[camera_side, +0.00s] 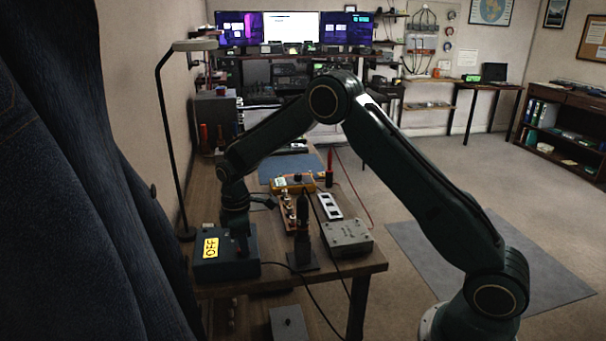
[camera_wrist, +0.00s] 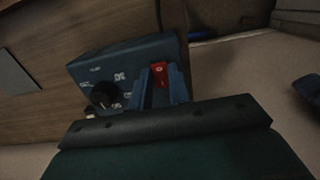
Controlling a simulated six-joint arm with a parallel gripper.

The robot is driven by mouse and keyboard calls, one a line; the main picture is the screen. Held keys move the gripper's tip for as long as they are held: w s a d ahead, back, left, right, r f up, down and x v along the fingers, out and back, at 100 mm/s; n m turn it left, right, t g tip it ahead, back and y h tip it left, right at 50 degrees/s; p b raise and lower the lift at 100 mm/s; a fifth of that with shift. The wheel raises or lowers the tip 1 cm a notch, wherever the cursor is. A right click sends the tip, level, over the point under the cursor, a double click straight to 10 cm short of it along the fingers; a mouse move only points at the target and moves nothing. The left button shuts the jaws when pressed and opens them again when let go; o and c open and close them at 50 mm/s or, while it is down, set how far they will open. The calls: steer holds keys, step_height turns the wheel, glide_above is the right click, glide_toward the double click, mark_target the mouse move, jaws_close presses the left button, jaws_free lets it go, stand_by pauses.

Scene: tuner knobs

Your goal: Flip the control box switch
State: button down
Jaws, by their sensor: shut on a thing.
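My gripper (camera_side: 242,250) reaches down onto the box, right of the label. In the wrist view the box (camera_wrist: 118,62) shows a black knob (camera_wrist: 103,95) and a red switch (camera_wrist: 159,72). My gripper (camera_wrist: 161,88) is shut on the red switch, with a finger on each side of it. The lower part of the switch is hidden by the gripper.
A grey metal box (camera_side: 347,238) stands to the right on the table (camera_side: 222,289), with a dark upright stand (camera_side: 302,240) between. A white panel (camera_side: 329,206), a yellow device (camera_side: 292,184) and a blue mat (camera_side: 290,166) lie farther back. A tall lamp (camera_side: 168,130) rises at the left. Cables hang over the near edge.

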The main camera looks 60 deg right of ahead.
stand_by(0.4)
steer(key=c, duration=1.3)
jaws_free()
steer(key=shift+r, duration=0.1)
steer(key=r, duration=0.9)
steer(key=w+a+r, duration=0.1)
steer(key=r, duration=0.3)
steer(key=shift+r, duration=0.3)
